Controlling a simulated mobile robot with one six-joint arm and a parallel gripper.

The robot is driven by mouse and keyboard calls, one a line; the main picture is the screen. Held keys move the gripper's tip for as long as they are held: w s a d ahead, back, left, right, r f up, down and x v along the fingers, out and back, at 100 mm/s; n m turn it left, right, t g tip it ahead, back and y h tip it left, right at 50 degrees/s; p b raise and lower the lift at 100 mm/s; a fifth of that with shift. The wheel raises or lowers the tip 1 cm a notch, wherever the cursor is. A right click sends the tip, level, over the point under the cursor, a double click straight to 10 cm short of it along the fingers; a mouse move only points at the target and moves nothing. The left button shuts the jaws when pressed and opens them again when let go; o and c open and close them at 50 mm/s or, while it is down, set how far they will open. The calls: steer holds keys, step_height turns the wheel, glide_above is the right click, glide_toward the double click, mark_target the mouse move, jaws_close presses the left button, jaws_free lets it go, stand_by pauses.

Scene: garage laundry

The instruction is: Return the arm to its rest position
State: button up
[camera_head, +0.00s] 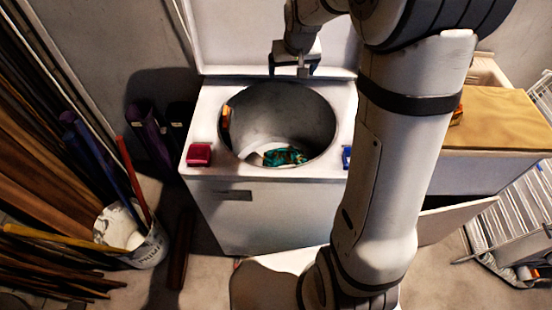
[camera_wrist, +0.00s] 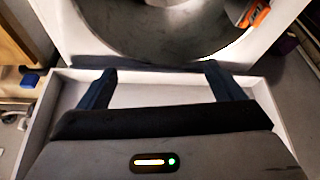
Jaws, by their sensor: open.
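My gripper (camera_head: 297,66) is above the back rim of the white top-loading washer (camera_head: 215,215), in front of its raised lid (camera_head: 245,40). Its two dark fingers are spread and empty in the wrist view (camera_wrist: 158,85). My arm stands upright right of centre in the head view and hides part of the washer's right side. The round drum (camera_head: 245,115) is open, and a teal cloth (camera_head: 285,156) lies at its bottom. An orange item (camera_head: 226,116) is at the drum's left wall and also shows in the wrist view (camera_wrist: 255,14).
A red box (camera_head: 199,154) and a partly hidden blue item (camera_head: 347,157) sit on the washer's front corners. A bucket (camera_head: 150,247) and poles stand left. A wooden-topped cabinet (camera_head: 500,115) and a white wire rack (camera_head: 515,215) are right.

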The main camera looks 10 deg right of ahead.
stand_by(0.3)
steer(key=s+r, duration=0.2)
steer(key=s, duration=1.2)
steer(key=s+r+g, duration=0.1)
steer(key=s+r, duration=0.2)
steer(key=s, duration=1.1)
steer(key=shift+a, duration=0.3)
